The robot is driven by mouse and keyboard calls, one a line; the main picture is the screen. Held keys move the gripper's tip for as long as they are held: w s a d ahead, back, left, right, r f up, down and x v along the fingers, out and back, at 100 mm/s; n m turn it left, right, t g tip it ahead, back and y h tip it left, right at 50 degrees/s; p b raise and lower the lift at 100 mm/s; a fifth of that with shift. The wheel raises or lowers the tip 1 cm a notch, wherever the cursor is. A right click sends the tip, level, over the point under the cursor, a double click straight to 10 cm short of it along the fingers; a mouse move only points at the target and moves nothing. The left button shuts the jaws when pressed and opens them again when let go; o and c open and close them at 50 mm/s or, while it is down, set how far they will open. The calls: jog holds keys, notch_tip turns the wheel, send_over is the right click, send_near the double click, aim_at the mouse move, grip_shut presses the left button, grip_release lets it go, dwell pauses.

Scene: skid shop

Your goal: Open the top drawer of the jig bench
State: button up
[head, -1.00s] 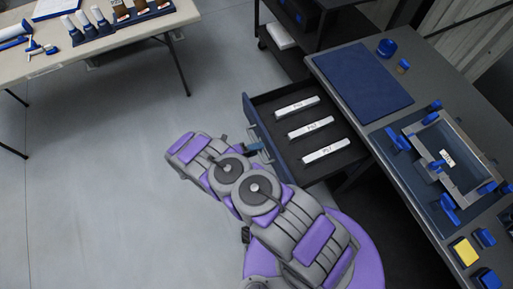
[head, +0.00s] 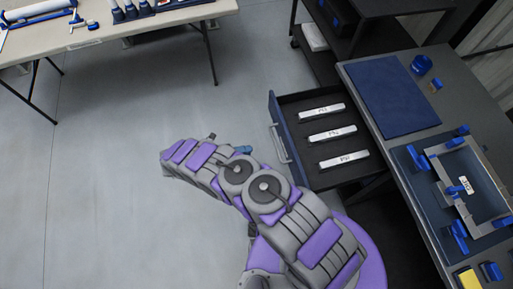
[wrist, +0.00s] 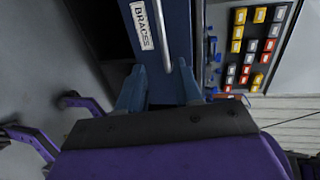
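The top drawer (head: 285,128) of the jig bench (head: 420,170) stands pulled out to the left, with three pale labelled bars lying inside. Its blue front carries a silver bar handle (head: 281,143). In the wrist view the drawer front (wrist: 165,55) shows a label reading BRACES, and the handle (wrist: 184,70) runs beside it. My gripper (head: 243,150) is just left of the handle, with a small gap of floor between them. In the wrist view the two blue fingers of my gripper (wrist: 159,90) are spread apart with nothing clasped.
A blue mat (head: 392,97) and a clamped frame (head: 467,185) are on the bench top. A dark shelf cart (head: 355,40) stands behind the drawer. A pale table (head: 150,25) stands at upper left. The floor to the left is clear.

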jog(key=shift+v, duration=1.8)
